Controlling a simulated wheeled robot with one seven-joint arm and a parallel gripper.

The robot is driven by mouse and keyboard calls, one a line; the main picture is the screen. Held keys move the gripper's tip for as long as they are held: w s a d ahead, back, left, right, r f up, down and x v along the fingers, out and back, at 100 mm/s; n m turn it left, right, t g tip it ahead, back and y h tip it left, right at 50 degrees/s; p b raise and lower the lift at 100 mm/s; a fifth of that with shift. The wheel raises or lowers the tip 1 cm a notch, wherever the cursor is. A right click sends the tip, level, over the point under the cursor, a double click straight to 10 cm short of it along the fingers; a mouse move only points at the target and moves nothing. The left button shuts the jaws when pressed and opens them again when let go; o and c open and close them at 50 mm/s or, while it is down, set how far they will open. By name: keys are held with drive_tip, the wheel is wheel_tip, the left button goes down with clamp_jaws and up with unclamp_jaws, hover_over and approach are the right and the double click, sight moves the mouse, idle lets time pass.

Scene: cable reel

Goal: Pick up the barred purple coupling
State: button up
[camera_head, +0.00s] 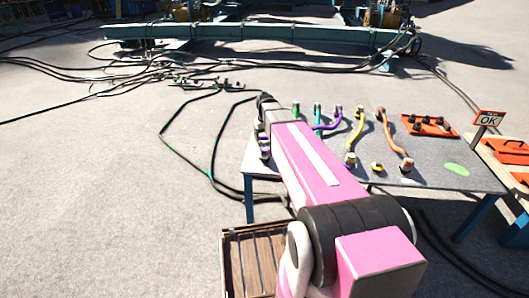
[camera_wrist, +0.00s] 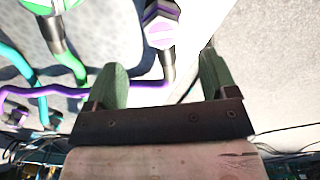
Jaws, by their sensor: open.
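In the wrist view a purple coupling (camera_wrist: 162,22) with pale faces and a grey stem stands near the top centre. It lies ahead of my gripper (camera_wrist: 161,62), roughly between the lines of the two green fingers. The fingers are apart with nothing gripped, though the purple coupling's stem shows in the gap. In the head view a purple cable (camera_head: 328,127) with a purple-topped end (camera_head: 338,110) lies on the grey table (camera_head: 430,178). My pink arm hides part of the table, and my gripper is not clearly seen there.
A green coupling (camera_wrist: 55,30) stands left of the purple one in the wrist view. In the head view yellow (camera_head: 358,130) and orange (camera_head: 393,135) cables lie further right. A wooden crate (camera_head: 232,265) stands below.

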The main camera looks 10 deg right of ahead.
sight(265, 148)
drive_tip(key=shift+w+a+f, duration=0.1)
drive_tip(key=shift+a+f, duration=0.05)
drive_tip(key=shift+f, duration=3.85)
drive_tip(key=c, duration=1.1)
